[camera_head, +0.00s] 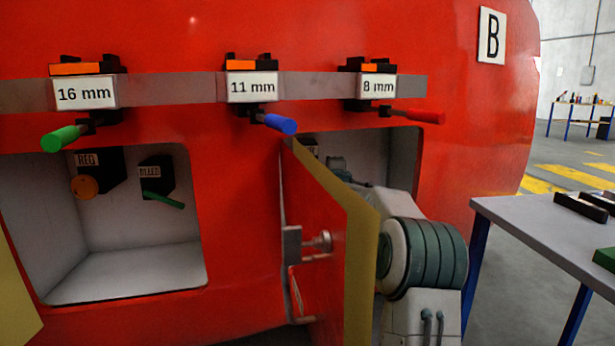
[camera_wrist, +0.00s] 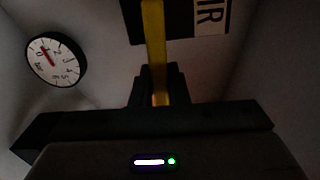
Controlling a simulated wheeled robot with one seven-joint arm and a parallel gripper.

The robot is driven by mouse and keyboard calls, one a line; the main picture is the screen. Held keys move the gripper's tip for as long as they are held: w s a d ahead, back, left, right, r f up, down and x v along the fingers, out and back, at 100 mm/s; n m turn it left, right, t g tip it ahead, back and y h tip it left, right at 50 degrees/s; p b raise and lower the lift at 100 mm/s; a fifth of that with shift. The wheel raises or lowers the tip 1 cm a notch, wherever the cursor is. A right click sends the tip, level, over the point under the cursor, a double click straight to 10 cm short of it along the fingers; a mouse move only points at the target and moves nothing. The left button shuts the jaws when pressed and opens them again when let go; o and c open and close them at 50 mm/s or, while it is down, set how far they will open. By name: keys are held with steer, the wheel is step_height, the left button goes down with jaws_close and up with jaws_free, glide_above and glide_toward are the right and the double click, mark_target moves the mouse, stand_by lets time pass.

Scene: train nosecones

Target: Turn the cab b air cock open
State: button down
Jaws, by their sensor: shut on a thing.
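The air cock shows in the wrist view as a black block (camera_wrist: 182,28) with a white label reading "IR", its first letter hidden. Its yellow handle (camera_wrist: 153,35) runs down from the top of the picture to between my fingers. My gripper (camera_wrist: 157,88) is shut on this handle. In the head view my arm reaches into the right compartment (camera_head: 402,160) of the red nosecone marked B (camera_head: 491,35). There, the open door and my arm hide my gripper and most of the cock.
A round gauge (camera_wrist: 55,60) is left of the handle. The open red door (camera_head: 335,235) with a yellow edge stands close to my arm. Coloured-handled tools hang above. A grey table (camera_head: 540,225) is at right.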

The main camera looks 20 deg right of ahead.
steer(key=shift+r+n, duration=0.2)
steer(key=shift+n, duration=0.2)
steer(key=c, duration=1.4)
jaws_free()
steer(key=p+v, duration=0.1)
steer(key=v, duration=1.2)
steer(key=shift+s+a, duration=0.2)
steer(key=shift+s, duration=0.15)
